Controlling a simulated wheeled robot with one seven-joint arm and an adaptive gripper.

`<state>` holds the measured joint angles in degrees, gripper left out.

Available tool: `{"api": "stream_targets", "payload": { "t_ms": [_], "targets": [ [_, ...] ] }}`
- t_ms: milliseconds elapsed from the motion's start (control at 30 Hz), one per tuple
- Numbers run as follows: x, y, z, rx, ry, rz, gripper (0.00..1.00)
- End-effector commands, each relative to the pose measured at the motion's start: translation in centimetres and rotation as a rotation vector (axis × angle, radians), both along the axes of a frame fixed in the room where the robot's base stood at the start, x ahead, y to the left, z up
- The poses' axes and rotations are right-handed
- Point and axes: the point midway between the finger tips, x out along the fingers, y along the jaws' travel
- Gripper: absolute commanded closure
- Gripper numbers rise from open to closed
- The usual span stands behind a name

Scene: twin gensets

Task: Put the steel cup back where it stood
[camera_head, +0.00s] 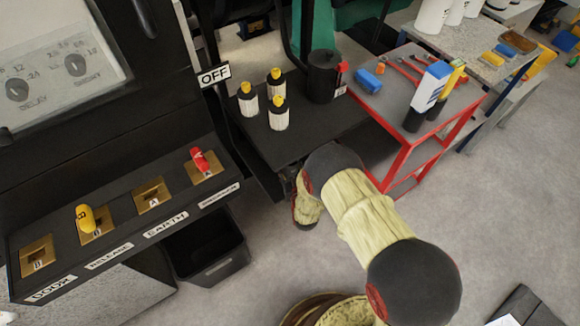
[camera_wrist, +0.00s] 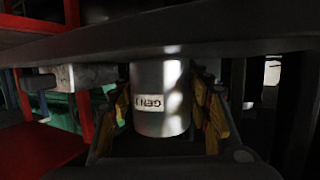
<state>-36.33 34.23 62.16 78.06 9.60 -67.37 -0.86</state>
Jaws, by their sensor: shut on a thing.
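The steel cup (camera_wrist: 160,85) is a shiny grey cylinder with a white label reading GEN, which appears upside down. It fills the middle of the wrist view. My gripper (camera_wrist: 168,108) has yellow-edged fingers on both sides of the cup and is shut on it. The cup's upper end in the picture meets a dark slab (camera_wrist: 230,32); whether they touch I cannot tell. In the head view neither the cup nor my fingers can be made out; my arm bends down beside the front edge of a dark bench (camera_head: 320,130).
Several white containers with yellow tops (camera_head: 278,113) and a black pot (camera_head: 323,75) stand on the bench. A red-framed cart (camera_head: 390,165) holds tools at right. A grey bracket (camera_wrist: 85,76) is left of the cup in the wrist view. A black bin (camera_head: 205,252) is on the floor.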

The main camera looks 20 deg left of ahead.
Motion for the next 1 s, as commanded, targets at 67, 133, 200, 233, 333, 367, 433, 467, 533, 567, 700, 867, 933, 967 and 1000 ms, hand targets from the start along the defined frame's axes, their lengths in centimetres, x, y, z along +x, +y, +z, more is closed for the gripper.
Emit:
{"api": "stream_targets", "payload": {
  "t_ms": [67, 133, 200, 233, 333, 367, 433, 467, 533, 567, 700, 867, 933, 967, 1000],
  "targets": [
    [0.0, 0.0, -0.1, 0.000, 0.000, 0.000, 0.85],
    [0.0, 0.0, -0.3, 0.000, 0.000, 0.000, 0.85],
    [0.0, 0.0, -0.3, 0.000, 0.000, 0.000, 0.49],
    [0.0, 0.0, -0.3, 0.000, 0.000, 0.000, 0.47],
    [0.0, 0.0, -0.3, 0.000, 0.000, 0.000, 0.41],
    [0.0, 0.0, -0.3, 0.000, 0.000, 0.000, 0.40],
    [0.0, 0.0, -0.3, 0.000, 0.000, 0.000, 0.36],
    [0.0, 0.0, -0.3, 0.000, 0.000, 0.000, 0.34],
    [0.0, 0.0, -0.3, 0.000, 0.000, 0.000, 0.34],
    [0.0, 0.0, -0.3, 0.000, 0.000, 0.000, 0.34],
    [0.0, 0.0, -0.3, 0.000, 0.000, 0.000, 0.34],
    [-0.2, -0.1, 0.1, -0.001, 0.002, 0.000, 0.34],
    [-1.0, -0.5, 0.4, -0.002, 0.002, 0.000, 0.34],
    [-1.4, -0.7, 0.6, -0.002, 0.001, 0.000, 0.34],
    [-1.9, -0.9, 0.9, -0.002, 0.001, 0.000, 0.34]
  ]
}}
